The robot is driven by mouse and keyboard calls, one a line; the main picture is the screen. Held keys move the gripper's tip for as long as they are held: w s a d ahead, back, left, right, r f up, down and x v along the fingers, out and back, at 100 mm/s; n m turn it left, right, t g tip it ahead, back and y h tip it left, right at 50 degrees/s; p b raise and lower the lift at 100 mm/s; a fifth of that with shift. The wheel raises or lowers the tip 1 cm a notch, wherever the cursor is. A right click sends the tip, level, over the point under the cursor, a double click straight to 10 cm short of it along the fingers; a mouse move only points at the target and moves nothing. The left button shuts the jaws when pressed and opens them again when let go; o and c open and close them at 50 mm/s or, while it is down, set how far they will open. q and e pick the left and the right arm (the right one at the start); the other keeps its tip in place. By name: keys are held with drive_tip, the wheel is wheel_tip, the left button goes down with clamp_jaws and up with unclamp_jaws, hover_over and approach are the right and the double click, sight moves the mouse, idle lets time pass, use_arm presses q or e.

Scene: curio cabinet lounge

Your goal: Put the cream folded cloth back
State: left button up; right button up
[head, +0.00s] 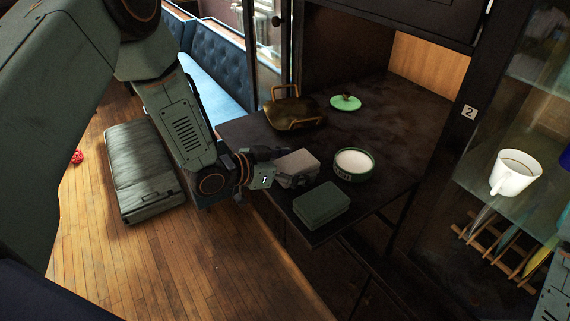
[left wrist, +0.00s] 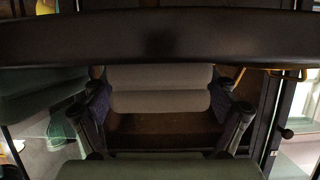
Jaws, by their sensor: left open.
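The cream folded cloth (head: 299,161) lies on the dark cabinet shelf (head: 385,125), near its front left edge. It looks greyish in the shade. My left gripper (head: 287,175) is at the cloth's near left side, open. In the left wrist view the cloth (left wrist: 160,90) shows between the two spread fingers of my left gripper (left wrist: 160,105); I cannot tell whether they touch it. A dark bar crosses the top of that view and hides what is beyond. My right gripper is not in view; only a bit of my right arm shows at the lower right edge.
A brass pan (head: 295,114) and green lid (head: 345,102) are behind. A glass cabinet with a white cup (head: 512,178) is at right.

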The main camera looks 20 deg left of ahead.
sight(289, 163)
use_arm(q)
drive_tip(key=shift+s+a+r, duration=0.15)
drive_tip(key=shift+a+r, duration=0.15)
drive_tip(key=v, duration=0.6)
drive_tip(key=shift+s+a+r, duration=0.15)
drive_tip(key=shift+s, duration=0.05)
drive_tip(key=shift+p+v, duration=1)
drive_tip(key=shift+v, duration=1.45)
